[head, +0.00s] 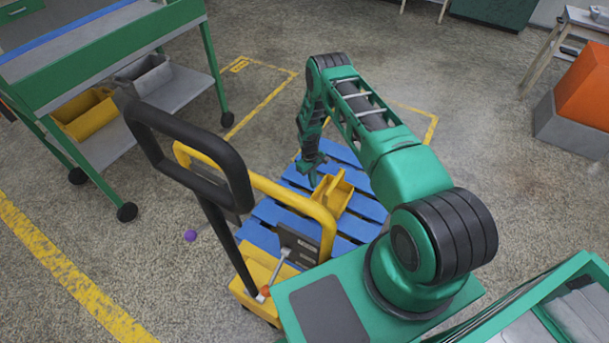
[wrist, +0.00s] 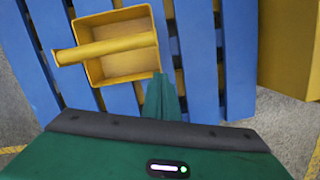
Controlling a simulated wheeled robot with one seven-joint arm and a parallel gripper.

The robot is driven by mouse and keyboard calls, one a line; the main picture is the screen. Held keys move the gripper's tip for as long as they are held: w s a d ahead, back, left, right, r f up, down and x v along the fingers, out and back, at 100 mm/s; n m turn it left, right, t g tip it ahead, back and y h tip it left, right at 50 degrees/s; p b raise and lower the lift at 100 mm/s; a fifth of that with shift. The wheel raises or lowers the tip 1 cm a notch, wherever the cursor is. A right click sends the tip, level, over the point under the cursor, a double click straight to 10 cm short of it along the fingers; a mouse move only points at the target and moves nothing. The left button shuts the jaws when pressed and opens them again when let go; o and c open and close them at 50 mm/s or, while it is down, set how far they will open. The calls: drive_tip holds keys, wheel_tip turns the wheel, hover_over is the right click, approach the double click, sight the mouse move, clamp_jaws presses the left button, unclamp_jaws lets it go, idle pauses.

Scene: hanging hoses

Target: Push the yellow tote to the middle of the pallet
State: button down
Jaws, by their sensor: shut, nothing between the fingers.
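The yellow tote (head: 341,190) is an open box on the blue slatted pallet (head: 268,212). In the head view my arm and a yellow rail hide parts of the pallet. In the wrist view the tote (wrist: 128,66) sits on the slats at upper left, with a yellow bar (wrist: 105,49) lying across its opening and past its left side. My gripper (head: 313,181) points down beside the tote's far left side in the head view. In the wrist view my gripper (wrist: 163,90) is shut and empty at the tote's lower right corner; I cannot tell whether it touches.
A yellow pallet truck (head: 262,283) with a black handle stands at the pallet's near end. A green cart (head: 105,55) with bins is at left. Concrete floor around the pallet's far side is clear.

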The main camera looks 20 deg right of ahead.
drive_tip(key=w+a, duration=0.2)
drive_tip(key=w, duration=0.6)
drive_tip(key=shift+w+a, duration=0.3)
drive_tip(key=shift+r, duration=0.1)
drive_tip(key=s+d+r+m, duration=0.1)
drive_tip(key=d+r, duration=0.2)
drive_tip(key=r, duration=1)
drive_tip(key=s+d+r+m, duration=0.1)
drive_tip(key=d+r, duration=0.2)
drive_tip(key=r, duration=1)
drive_tip(key=s+d+r+m, duration=0.1)
drive_tip(key=d+r, duration=0.2)
drive_tip(key=r, duration=0.9)
drive_tip(key=s+d+r+m+t, duration=0.1)
drive_tip(key=s+d+r+m, duration=0.15)
drive_tip(key=s+r, duration=1.35)
drive_tip(key=s+a+r+m, duration=0.1)
drive_tip(key=s+r+m, duration=0.1)
drive_tip(key=s+r, duration=0.7)
drive_tip(key=s+a+m, duration=0.1)
drive_tip(key=s+a, duration=0.1)
drive_tip(key=s, duration=0.9)
drive_tip(key=s+a+m+t, duration=0.1)
drive_tip(key=s+a, duration=0.2)
drive_tip(key=s, duration=0.8)
drive_tip(key=shift+s+a+y, duration=0.15)
drive_tip(key=shift+s+y, duration=0.25)
